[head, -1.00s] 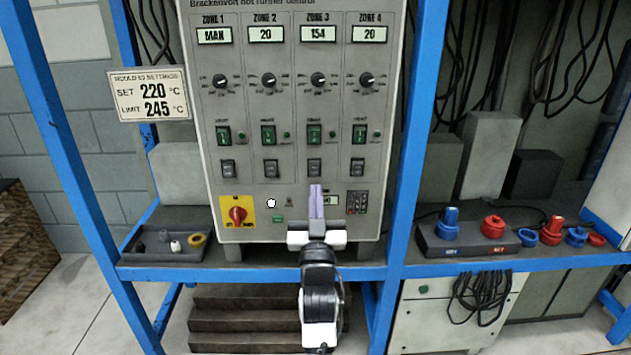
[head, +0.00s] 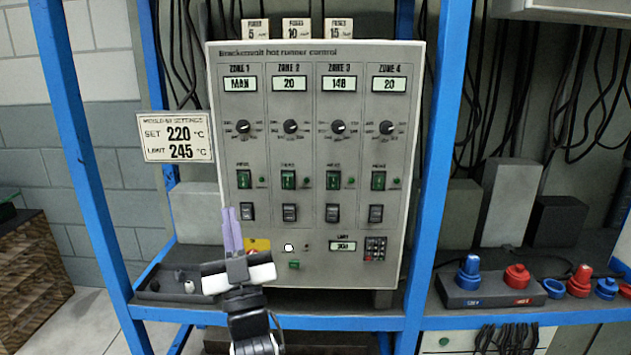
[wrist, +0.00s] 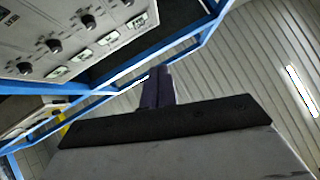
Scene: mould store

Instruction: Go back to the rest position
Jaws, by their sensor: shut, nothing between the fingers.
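My gripper (head: 233,232) is in front of the lower left of the grey hot runner control panel (head: 318,225) in the head view. Its purple fingers are together with nothing between them, and they point up. In the wrist view my gripper (wrist: 158,82) points toward the ceiling, with the control panel (wrist: 95,20) at the upper left. I cannot tell how far the fingers are from the panel face.
Blue rack posts (head: 440,150) stand on both sides of the panel. A settings sign (head: 176,137) hangs at the left. A dark tray (head: 165,297) with small parts is on the shelf left of my gripper. Blue and red connectors (head: 516,276) sit at the right.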

